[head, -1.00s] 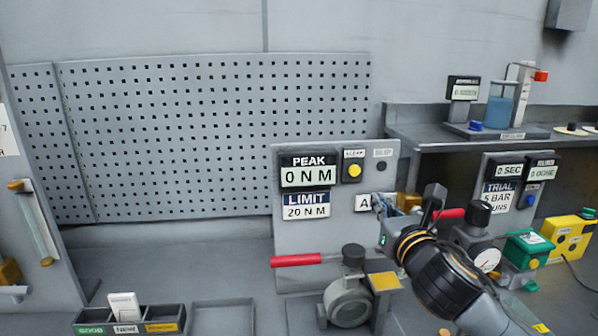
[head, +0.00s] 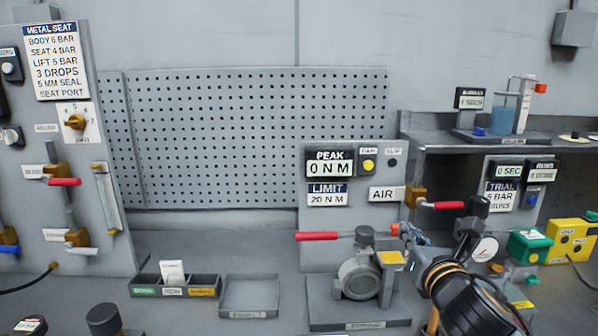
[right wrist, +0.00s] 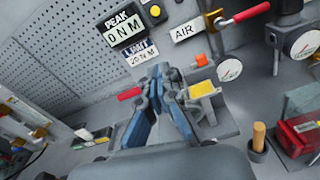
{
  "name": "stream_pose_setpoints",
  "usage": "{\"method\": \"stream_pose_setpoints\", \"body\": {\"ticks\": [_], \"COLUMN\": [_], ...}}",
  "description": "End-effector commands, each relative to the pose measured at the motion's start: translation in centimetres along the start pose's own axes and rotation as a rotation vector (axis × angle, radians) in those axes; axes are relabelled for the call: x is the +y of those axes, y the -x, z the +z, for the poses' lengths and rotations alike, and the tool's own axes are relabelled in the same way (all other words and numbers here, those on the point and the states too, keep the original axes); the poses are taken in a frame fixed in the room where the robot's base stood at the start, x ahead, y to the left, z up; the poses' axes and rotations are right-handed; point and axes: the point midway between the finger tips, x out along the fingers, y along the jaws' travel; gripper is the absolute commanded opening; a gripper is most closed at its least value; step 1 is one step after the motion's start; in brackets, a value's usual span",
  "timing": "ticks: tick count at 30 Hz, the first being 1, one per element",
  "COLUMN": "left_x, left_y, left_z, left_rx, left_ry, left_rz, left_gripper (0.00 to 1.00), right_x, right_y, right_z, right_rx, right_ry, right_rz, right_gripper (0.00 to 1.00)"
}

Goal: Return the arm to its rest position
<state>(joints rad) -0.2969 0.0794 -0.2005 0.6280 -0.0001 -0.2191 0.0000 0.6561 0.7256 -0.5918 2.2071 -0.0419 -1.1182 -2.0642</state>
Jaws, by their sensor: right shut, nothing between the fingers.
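My right arm comes in from the lower right in the head view, its dark wrist low in the picture. My right gripper (head: 412,238) is shut and empty, just right of the valve actuator fixture (head: 362,280). In the right wrist view its blue-grey fingers (right wrist: 160,85) are together in front of the fixture. The fixture has a red-handled lever (head: 318,236) pointing left and a yellow plate (head: 391,258). The panel above it reads PEAK 0 N M (head: 330,163). My left gripper is not in view.
The AIR valve's red handle (head: 442,205) points right, close above the gripper. A gauge (head: 484,250) and a green box (head: 529,245) stand to the right. An empty tray (head: 249,313) and a sorting bin (head: 146,291) sit left. A METAL SEAT panel (head: 55,60) stands far left.

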Motion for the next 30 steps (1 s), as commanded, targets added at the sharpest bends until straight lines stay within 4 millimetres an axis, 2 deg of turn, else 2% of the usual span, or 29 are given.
{"method": "stream_pose_setpoints", "body": {"ticks": [5,11,16,20,24,27,30], "left_x": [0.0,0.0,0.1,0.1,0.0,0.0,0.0], "left_y": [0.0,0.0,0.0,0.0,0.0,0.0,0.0], "left_z": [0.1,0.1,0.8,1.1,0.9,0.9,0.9], "left_rx": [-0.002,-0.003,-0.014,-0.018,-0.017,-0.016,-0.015], "left_ry": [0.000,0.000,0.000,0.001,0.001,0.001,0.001], "left_rz": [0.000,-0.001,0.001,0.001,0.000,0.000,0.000], "left_gripper": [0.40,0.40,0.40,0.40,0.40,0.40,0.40], "right_x": [0.1,-0.1,-0.6,-1.4,-2.5,-3.2,-3.8], "right_y": [0.8,2.5,5.5,9.9,15.8,19.8,23.2], "right_z": [-3.6,-9.0,-15.6,-22.4,-28.6,-31.8,-34.0], "right_rx": [0.074,0.182,0.302,0.392,0.403,0.358,0.288], "right_ry": [-0.192,-0.502,-0.891,-1.312,-1.735,-1.950,-2.108], "right_rz": [-0.018,-0.079,-0.212,-0.436,-0.760,-0.980,-1.173], "right_gripper": [0.00,0.00,0.00,0.00,0.00,0.00,0.00]}}
